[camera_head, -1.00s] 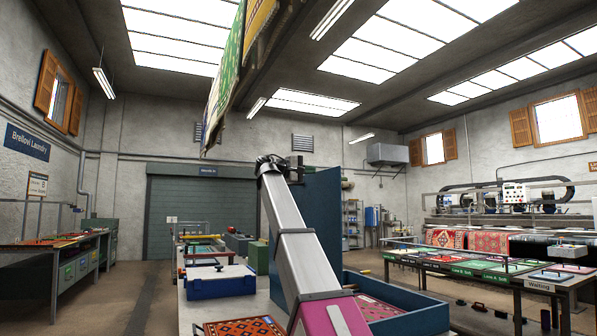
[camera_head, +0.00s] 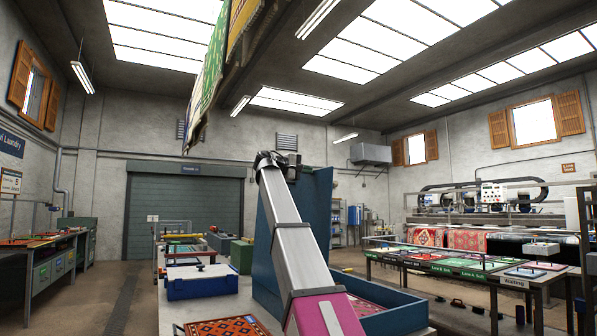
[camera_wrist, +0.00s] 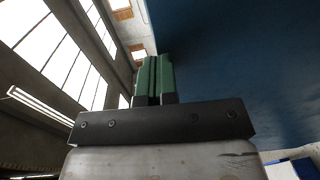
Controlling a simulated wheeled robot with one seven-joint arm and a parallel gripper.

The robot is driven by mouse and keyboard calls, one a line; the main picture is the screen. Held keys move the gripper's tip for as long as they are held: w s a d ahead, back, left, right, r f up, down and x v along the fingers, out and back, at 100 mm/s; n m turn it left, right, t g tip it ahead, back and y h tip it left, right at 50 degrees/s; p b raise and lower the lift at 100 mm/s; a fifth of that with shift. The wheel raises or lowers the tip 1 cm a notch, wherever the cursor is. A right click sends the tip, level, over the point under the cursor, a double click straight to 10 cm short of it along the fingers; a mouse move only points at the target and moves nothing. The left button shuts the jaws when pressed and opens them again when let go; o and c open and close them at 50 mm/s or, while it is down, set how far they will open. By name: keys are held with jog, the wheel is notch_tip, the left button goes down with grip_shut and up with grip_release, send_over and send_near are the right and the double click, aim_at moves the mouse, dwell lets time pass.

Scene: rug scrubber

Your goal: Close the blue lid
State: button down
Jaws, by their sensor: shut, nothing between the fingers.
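The blue lid (camera_head: 318,215) stands upright, open, as a tall dark blue panel at the left side of a blue box (camera_head: 408,318). A patterned pink-red rug lies inside the box. My arm crosses in front of the lid and hides part of it. My gripper (camera_head: 292,162) is near the lid's top edge; whether it touches cannot be told. In the wrist view my gripper's green fingers (camera_wrist: 153,78) are together and empty, and the lid's blue face (camera_wrist: 245,65) fills the upper right.
A smaller blue case with a pale top (camera_head: 202,282) stands on the bench to the left, behind a red patterned rug (camera_head: 228,328). A long table with rugs (camera_head: 450,264) is at the right. Colourful rugs (camera_head: 213,85) hang overhead.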

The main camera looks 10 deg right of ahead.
jog(key=w+d+f+g+y, duration=0.1)
jog(key=w+d+f+y, duration=0.25)
jog(key=d, duration=0.75)
jog(key=w+d+f+y, duration=0.2)
jog(key=d+f, duration=0.3)
jog(key=d, duration=0.6)
jog(key=w+d+f+g+y, duration=0.1)
jog(key=w+d+f+y, duration=0.2)
jog(key=d, duration=0.7)
jog(key=w+d+f+y, duration=0.1)
jog(key=d+f, duration=0.4)
jog(key=f, duration=0.5)
jog(key=w+d+f+y, duration=0.1)
jog(key=w+d+f, duration=0.1)
jog(key=d+f, duration=0.4)
jog(key=w+d+f+g+y, duration=0.1)
jog(key=d+f, duration=0.4)
jog(key=f, duration=1)
jog(key=shift+w+d+f+y, duration=0.3)
jog(key=shift+f+y, duration=0.05)
jog(key=shift+f, duration=0.05)
jog(key=shift+d+f, duration=0.1)
jog(key=shift+f, duration=0.4)
jog(key=shift+r, duration=0.1)
notch_tip(320, 180, up, 14)
